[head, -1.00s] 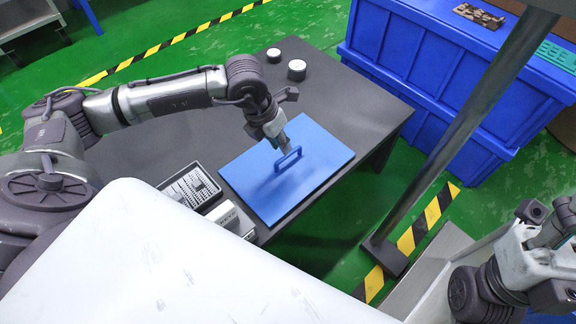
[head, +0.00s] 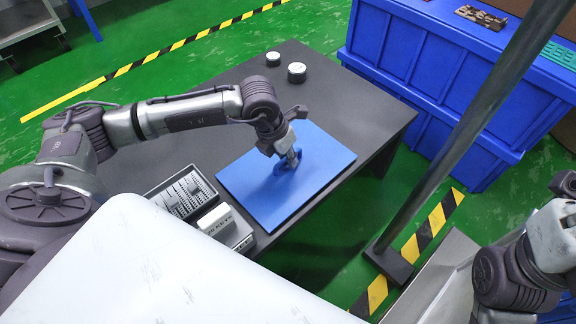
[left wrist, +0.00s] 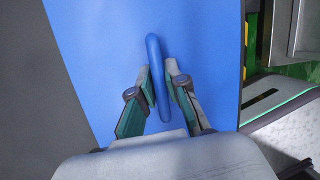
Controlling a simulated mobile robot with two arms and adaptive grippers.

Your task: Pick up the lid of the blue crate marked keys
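The flat blue lid (head: 318,165) lies on the dark table, with a raised blue loop handle (left wrist: 155,62) on top. My left gripper (head: 292,160) is down at the handle. In the left wrist view, my left gripper (left wrist: 160,66) has one finger on each side of the handle. A gap shows beside the right finger, so it looks open around the handle; the left finger is very close, and contact is unclear. The lid's underside and any crate beneath are hidden. My right arm shows at the right edge, its gripper out of frame.
A grey tray with small parts (head: 182,192) and a white block with dark lettering (head: 215,220) stand left of the lid. Two round white-topped pieces (head: 297,70) stand at the table's back. Large blue crates (head: 440,75) and a dark post (head: 470,125) are to the right.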

